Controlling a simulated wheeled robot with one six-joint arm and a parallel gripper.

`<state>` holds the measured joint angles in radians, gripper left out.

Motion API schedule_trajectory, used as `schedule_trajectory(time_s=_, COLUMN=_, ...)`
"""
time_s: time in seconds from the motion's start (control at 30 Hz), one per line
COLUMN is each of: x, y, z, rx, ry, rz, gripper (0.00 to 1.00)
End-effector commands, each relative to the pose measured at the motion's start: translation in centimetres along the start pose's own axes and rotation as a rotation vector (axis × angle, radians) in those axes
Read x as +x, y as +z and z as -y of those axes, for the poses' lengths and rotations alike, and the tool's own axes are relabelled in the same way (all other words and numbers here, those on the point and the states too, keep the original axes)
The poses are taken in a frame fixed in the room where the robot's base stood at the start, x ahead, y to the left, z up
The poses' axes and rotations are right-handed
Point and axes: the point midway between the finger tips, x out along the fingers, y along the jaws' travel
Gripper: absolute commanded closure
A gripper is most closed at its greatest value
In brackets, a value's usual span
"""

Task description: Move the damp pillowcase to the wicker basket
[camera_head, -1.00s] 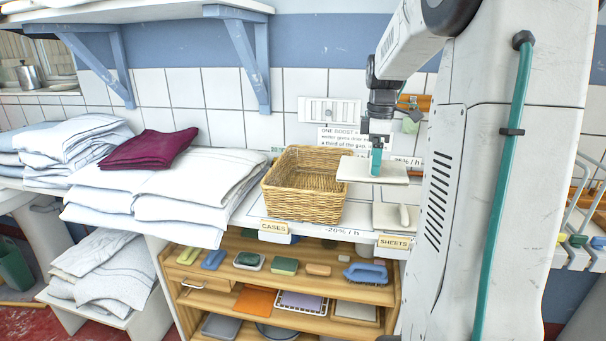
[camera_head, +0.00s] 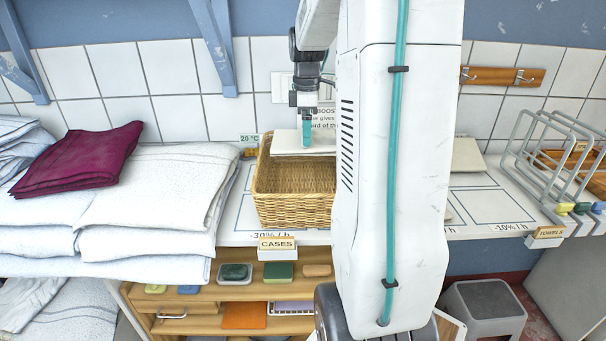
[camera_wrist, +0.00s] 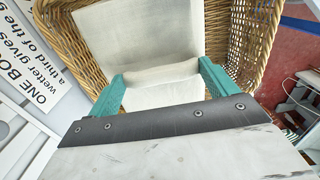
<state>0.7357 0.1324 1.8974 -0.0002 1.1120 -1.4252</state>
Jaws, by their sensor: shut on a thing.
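The damp pillowcase, a flat cream folded cloth (camera_head: 290,143), hangs in my gripper (camera_head: 306,128) in the head view. My teal fingers are shut on it. It is over the back part of the wicker basket (camera_head: 282,208), whose visible inside looks empty. My column hides the basket's right side. In the wrist view, the cloth (camera_wrist: 140,38) extends from between the fingers of my gripper (camera_wrist: 163,82), with the basket's woven walls (camera_wrist: 250,35) around and below it. I cannot tell whether the cloth touches the rim.
The CASES label (camera_head: 277,244) is on the shelf edge below the basket. White folded linen (camera_head: 150,205) is stacked at left, with a maroon cloth (camera_head: 80,158) on top. Another cream folded cloth (camera_head: 467,155) lies right of my column. Wire racks (camera_head: 560,150) stand at far right.

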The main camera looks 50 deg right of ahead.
Motion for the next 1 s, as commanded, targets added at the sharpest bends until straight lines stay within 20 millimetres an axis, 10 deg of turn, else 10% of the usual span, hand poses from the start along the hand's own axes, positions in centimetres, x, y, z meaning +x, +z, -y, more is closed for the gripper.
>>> schedule_trajectory(time_s=0.63, x=3.1, y=-0.1, z=0.1, rx=-0.002, ry=0.000, rz=0.000, gripper=0.39)
schedule_trajectory(time_s=0.67, x=3.1, y=-0.1, z=0.1, rx=-0.002, ry=0.000, rz=0.000, gripper=0.10)
schedule_trajectory(time_s=0.7, x=3.1, y=-0.1, z=0.0, rx=-0.002, ry=0.000, rz=0.000, gripper=0.00)
schedule_trajectory(time_s=1.0, x=2.7, y=-0.1, z=0.0, rx=-0.001, ry=0.001, rz=0.000, gripper=0.00)
